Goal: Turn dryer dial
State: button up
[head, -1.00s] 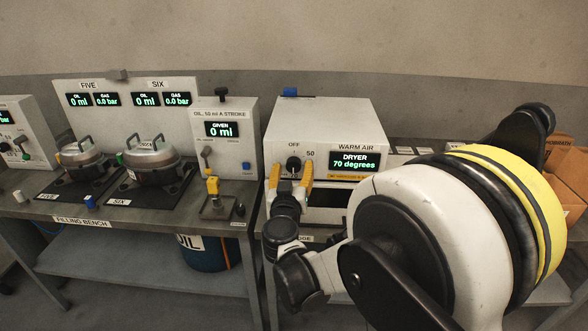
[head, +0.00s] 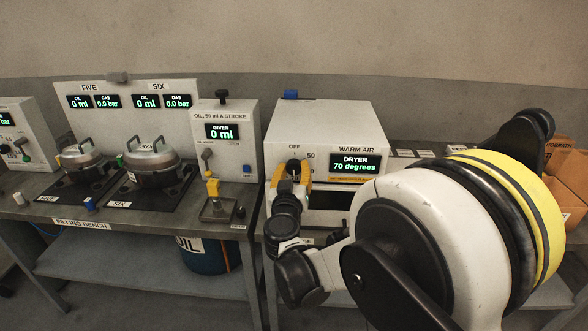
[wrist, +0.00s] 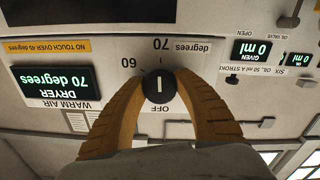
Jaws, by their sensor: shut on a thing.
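The dryer (head: 322,128) is a white box on the bench, with OFF, 50, 60 and 70 marked around its dial. Its display (head: 355,162) reads 70 degrees. The black dial (wrist: 158,86) sits between the two yellow fingers of my gripper (wrist: 159,88) in the wrist view, which is upside down. The fingers touch the dial on both sides and are shut on it. The dial's white line lies along the picture's vertical, between OFF and 70. In the head view my gripper (head: 293,172) is at the dryer's front and partly hides the dial.
A yellow NO TOUCH label (wrist: 47,46) is beside the display. Left of the dryer stand the oil unit (head: 225,135), with a GIVEN 0 ml display, and two lidded pots (head: 153,165) on the filling bench. Cardboard boxes (head: 567,185) are at the right.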

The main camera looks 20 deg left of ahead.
jog(key=n+b, duration=0.1)
jog(key=n, duration=0.3)
jog(key=shift+n, duration=0.4)
jog(key=n, duration=0.4)
jog(key=shift+d+b, duration=0.1)
jog(key=shift+b, duration=0.25)
jog(key=n, duration=0.9)
jog(key=shift+r+n+b, duration=0.1)
jog(key=shift+n+b, duration=0.3)
jog(key=n, duration=0.4)
jog(key=shift+n+y, duration=0.3)
jog(key=n, duration=0.4)
jog(key=shift+r+n, duration=0.1)
jog(key=shift+n, duration=0.2)
jog(key=n, duration=0.4)
jog(key=shift+n, duration=2.2)
